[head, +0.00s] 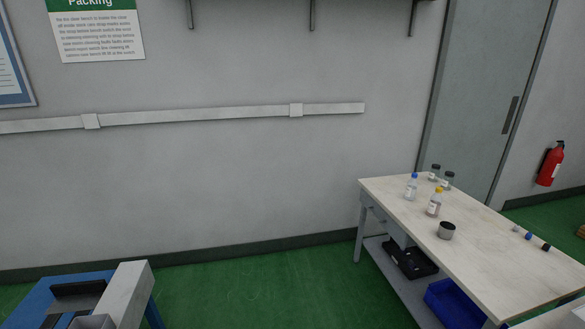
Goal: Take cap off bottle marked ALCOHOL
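Several small clear bottles stand upright near the far left end of a pale workbench (480,240) at the right. One bottle has a blue cap (412,188), and one has a yellow cap (434,205). Two bottles with dark caps, a rear one (434,173) and a nearer one (448,181), stand behind them. White labels show on some of them, but they are too small to read, so I cannot tell which is marked ALCOHOL. Neither of my grippers is in view.
A dark-topped cup (447,232) and several small dark and blue items (528,236) lie on the bench. A black crate (409,260) and a blue bin (452,304) sit below. A blue stand (75,293) is lower left. Green floor (250,295) between is clear.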

